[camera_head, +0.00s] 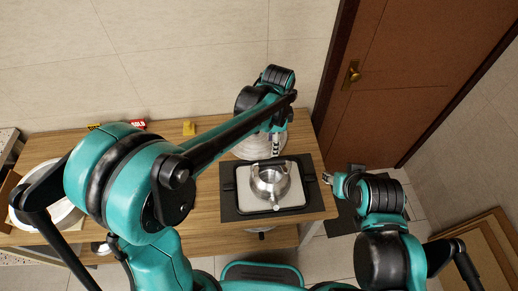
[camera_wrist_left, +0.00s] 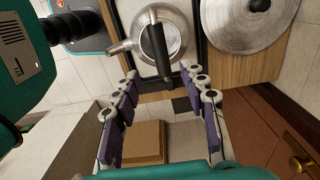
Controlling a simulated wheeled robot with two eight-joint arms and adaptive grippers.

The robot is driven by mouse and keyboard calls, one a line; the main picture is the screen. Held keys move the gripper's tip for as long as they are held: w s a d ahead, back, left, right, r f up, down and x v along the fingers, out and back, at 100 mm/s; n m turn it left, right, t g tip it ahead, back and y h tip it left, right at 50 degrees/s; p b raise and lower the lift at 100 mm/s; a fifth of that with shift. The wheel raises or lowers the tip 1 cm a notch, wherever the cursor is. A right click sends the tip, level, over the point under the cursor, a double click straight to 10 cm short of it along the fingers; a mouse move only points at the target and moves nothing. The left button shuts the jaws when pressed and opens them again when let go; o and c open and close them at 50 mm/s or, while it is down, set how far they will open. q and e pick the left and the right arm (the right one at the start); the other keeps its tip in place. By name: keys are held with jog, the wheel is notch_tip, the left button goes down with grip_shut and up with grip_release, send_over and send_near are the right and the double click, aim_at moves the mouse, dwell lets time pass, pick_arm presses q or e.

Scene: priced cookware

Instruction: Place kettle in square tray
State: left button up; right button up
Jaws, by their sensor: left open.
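The silver kettle (camera_head: 270,184) stands upright inside the square tray (camera_head: 245,187), which has a dark rim and a pale base. The kettle's dark handle arches over its top. In the left wrist view the kettle (camera_wrist_left: 175,35) lies just beyond my left gripper (camera_wrist_left: 161,82), and the pale tray base (camera_wrist_left: 128,12) shows beside it. My left gripper is open and empty, with clear space between its fingers. In the head view my left gripper (camera_head: 275,146) hangs just behind the kettle, apart from it. My right gripper (camera_head: 338,183) is right of the table edge; its fingers are too small to read.
A round silver lid or pan (camera_wrist_left: 238,25) lies behind the tray on the wooden table (camera_head: 210,190). A white plate or bowl (camera_head: 62,208) is at the left. A yellow block (camera_head: 189,128) and red sign (camera_head: 138,124) stand at the back. A door (camera_head: 400,70) is at right.

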pick_arm(q)
jog(key=s+a+r+n+t, duration=0.2)
jog(key=s+a+n+t, duration=0.1)
jog(key=s+a+n, duration=0.4)
jog(key=s+a+r+n+t, duration=0.3)
jog(key=s+a+n, duration=0.3)
jog(key=a, duration=0.5)
jog(key=n+t, duration=0.1)
jog(key=n, duration=0.1)
jog(key=shift+s+r+n, duration=0.2)
jog(key=shift+s+n, duration=0.1)
jog(key=shift+s, duration=0.05)
notch_tip(320, 180, down, 13)
jog(key=b, duration=1.3)
jog(key=shift+f, duration=0.2)
